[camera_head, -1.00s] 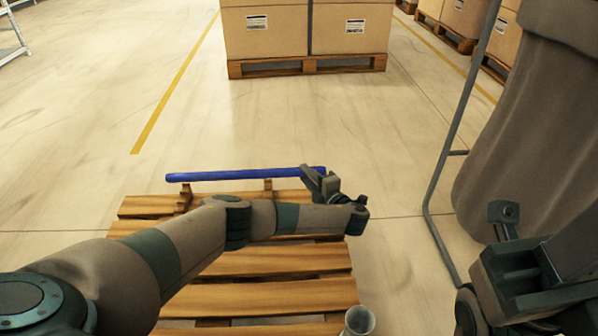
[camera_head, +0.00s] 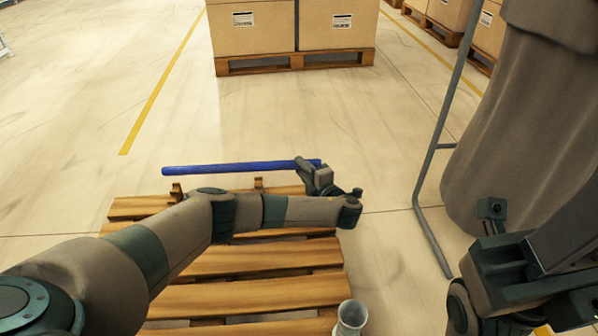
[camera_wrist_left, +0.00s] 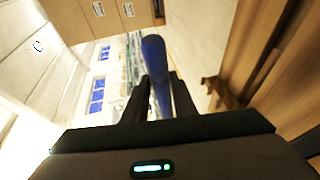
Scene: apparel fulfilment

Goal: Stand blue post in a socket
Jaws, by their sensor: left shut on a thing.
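The blue post (camera_head: 225,169) is long and straight and lies about level above the pallet. My left gripper (camera_head: 308,164) is shut on it near its right end. In the left wrist view, the post (camera_wrist_left: 155,62) runs between the two fingers (camera_wrist_left: 156,95). A grey, round, open-topped socket (camera_head: 350,317) stands at the pallet's front right corner, partly cut off by the frame's bottom edge. My right gripper (camera_head: 500,250) is at the right, away from the post; its jaws do not show clearly.
The wooden pallet (camera_head: 255,296) has small wooden supports (camera_head: 177,191) at its far edge, below the post. A grey metal frame (camera_head: 430,225) with a large brown-grey bulky thing (camera_head: 490,130) stands at the right. Boxes (camera_head: 252,28) on another pallet stand farther back. The floor between is clear.

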